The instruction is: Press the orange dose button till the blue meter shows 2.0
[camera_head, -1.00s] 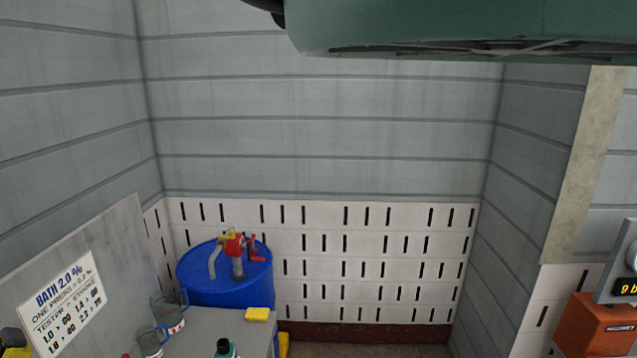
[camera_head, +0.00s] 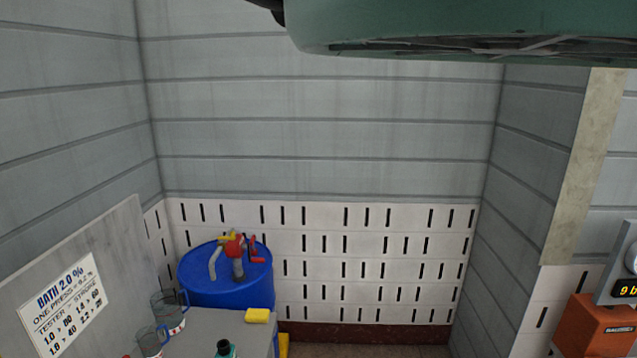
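Neither an orange dose button nor a blue meter can be made out in this view. A white sign (camera_head: 66,308) at the lower left reads "BATH 2.0 %" and, below that, what looks like "ONE PRESS = 0.2 %", with rows of figures under "TESTER" and "STROKE". An orange box (camera_head: 597,328) stands at the lower right edge, its lower part cut off by the frame. Beside it is a grey unit (camera_head: 616,264) with yellow digits on a dark display, partly out of frame. My gripper is not in view.
A blue drum (camera_head: 228,283) with a red and grey hand pump (camera_head: 236,254) stands in the corner. A grey bench (camera_head: 243,330) holds clear jugs (camera_head: 168,312), a dark-capped bottle (camera_head: 226,349) and a yellow block (camera_head: 257,315). A large green body (camera_head: 470,30) overhangs the top right.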

